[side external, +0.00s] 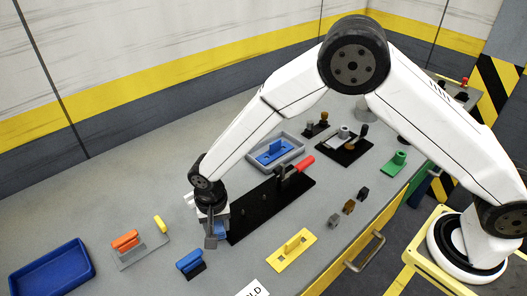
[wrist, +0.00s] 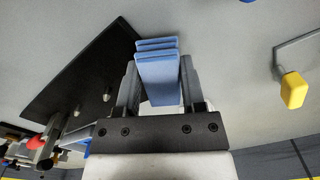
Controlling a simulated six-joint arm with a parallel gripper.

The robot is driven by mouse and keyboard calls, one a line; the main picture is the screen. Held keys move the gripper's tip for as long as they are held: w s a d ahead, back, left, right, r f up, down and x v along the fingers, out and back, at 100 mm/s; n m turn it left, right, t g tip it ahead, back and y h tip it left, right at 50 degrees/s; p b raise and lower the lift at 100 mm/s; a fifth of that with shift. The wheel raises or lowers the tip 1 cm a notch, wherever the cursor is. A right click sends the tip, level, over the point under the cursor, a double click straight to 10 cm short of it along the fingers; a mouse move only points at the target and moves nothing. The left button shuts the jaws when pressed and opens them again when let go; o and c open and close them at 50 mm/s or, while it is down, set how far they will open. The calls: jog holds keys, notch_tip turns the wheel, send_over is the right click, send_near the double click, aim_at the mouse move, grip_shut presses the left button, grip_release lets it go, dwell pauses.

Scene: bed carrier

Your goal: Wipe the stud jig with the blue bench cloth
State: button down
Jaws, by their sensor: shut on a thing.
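My gripper (side external: 212,226) is shut on the folded light-blue cloth. In the wrist view, the cloth (wrist: 158,78) stands out in layers between the two fingers (wrist: 157,92). In the side external view only a small part of the cloth (side external: 221,228) shows beside the fingers. A long black plate (side external: 262,212), which looks like the stud jig, lies just right of my gripper. In the wrist view this plate (wrist: 85,70) is on the left and carries small pale studs (wrist: 106,97). I cannot tell whether the cloth touches the plate.
A red-handled clamp (side external: 303,164) stands at the plate's far end. A grey tray (side external: 294,143) with a blue piece is behind it. An orange-handled tool (side external: 125,239), a blue-handled tool (side external: 190,262), a yellow plate (side external: 284,251) and a blue tray (side external: 50,272) lie nearer the front.

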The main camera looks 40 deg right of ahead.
jog(key=shift+w+d, duration=0.15)
jog(key=shift+d, duration=1.55)
jog(key=shift+d, duration=0.1)
